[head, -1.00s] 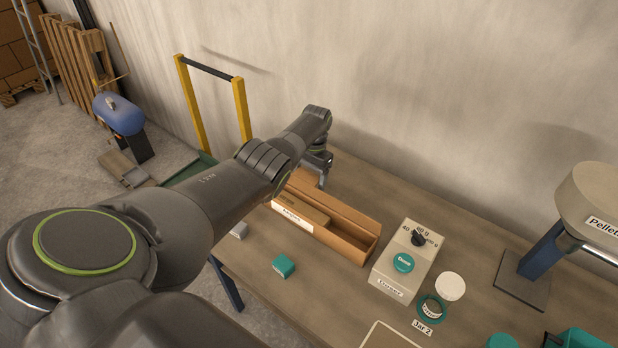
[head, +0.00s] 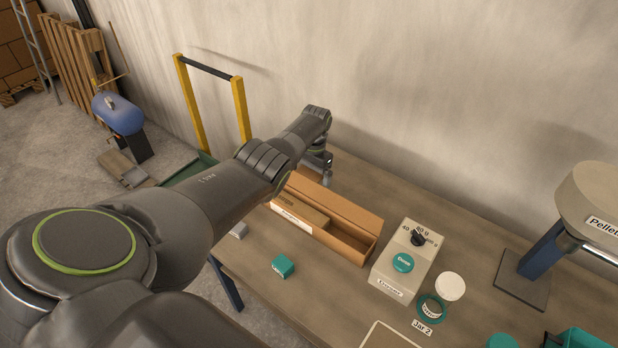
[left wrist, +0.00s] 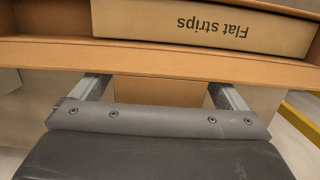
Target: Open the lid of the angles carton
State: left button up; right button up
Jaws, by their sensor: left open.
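A long brown carton (head: 345,252) stands on the table in the head view, with a white front label too small to read. Its top is open; a smaller carton (head: 300,209) lies in its left part and the right part looks empty. In the left wrist view the inner carton (left wrist: 210,27) reads "Flat strips" upside down. An orange-brown panel (head: 350,207) runs along the far side. My left gripper (head: 326,178) is behind the carton, near its far left end. In the wrist view its fingers (left wrist: 160,92) are open beside the carton's cardboard wall. No carton legibly marked angles shows.
A dosing box (head: 392,275) with a knob and teal button stands right of the carton. A teal block (head: 283,266) and a grey block (head: 239,230) lie in front. A jar (head: 431,308) and white lid (head: 450,286) are further right. The wall is close behind.

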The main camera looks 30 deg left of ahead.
aim_at(309, 173)
pick_arm(q)
jog(key=shift+r, duration=0.45)
jog(key=r, duration=0.2)
jog(key=w+r+p, duration=0.1)
jog(key=r, duration=0.1)
jog(key=shift+r, duration=0.35)
notch_tip(309, 173, up, 12)
jog(key=w+b, duration=0.1)
jog(key=shift+w+f, duration=0.2)
jog(key=shift+w, duration=0.15)
jog(key=shift+d, duration=0.1)
